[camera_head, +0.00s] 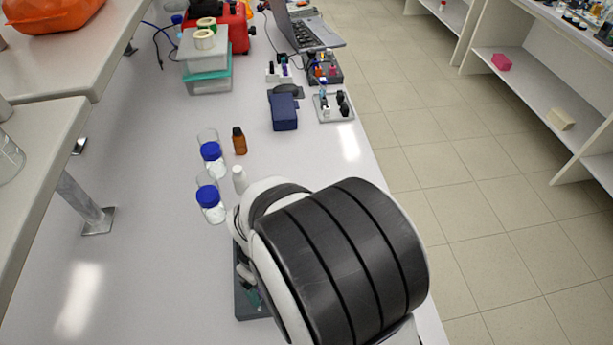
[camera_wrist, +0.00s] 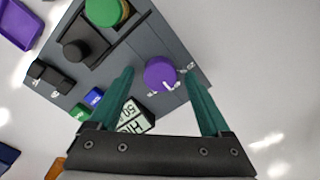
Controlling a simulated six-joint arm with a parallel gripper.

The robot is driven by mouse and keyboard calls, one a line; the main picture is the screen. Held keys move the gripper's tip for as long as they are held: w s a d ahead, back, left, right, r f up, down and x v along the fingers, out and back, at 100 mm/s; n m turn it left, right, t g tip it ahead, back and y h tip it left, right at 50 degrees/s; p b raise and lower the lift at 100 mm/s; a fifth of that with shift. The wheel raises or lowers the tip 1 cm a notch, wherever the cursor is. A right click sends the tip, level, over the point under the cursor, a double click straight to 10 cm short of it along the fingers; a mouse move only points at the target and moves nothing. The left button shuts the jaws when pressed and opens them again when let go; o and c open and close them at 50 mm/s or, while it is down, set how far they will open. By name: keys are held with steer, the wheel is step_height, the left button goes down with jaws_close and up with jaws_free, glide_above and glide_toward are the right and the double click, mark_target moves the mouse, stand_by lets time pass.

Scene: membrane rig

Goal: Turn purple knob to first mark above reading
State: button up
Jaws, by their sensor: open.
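The purple knob (camera_wrist: 160,73) sits on the dark grey panel of the rig (camera_wrist: 180,50) in the wrist view. A white pointer line shows on the knob, toward its lower right, and small white marks lie beside it, too small to read. My gripper (camera_wrist: 164,82) is open, its two green fingers on either side of the knob, with gaps between. A display (camera_wrist: 132,116) with dark characters lies partly behind the left finger; its reading is only partly legible. In the head view my arm covers most of the rig (camera_head: 248,295), and the knob is hidden.
The panel also carries a green knob (camera_wrist: 103,12), a black knob (camera_wrist: 76,50), and blue (camera_wrist: 94,97) and green (camera_wrist: 80,113) buttons. Blue-capped bottles (camera_head: 211,198) and a brown bottle (camera_head: 239,141) stand on the bench beyond my arm. Open bench lies left of them.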

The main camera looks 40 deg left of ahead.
steer(key=shift+f, duration=0.2)
steer(key=shift+c, duration=0.4)
jaws_close()
steer(key=shift+m, duration=0.3)
steer(key=m, duration=0.9)
steer(key=shift+m, duration=0.3)
stand_by(0.3)
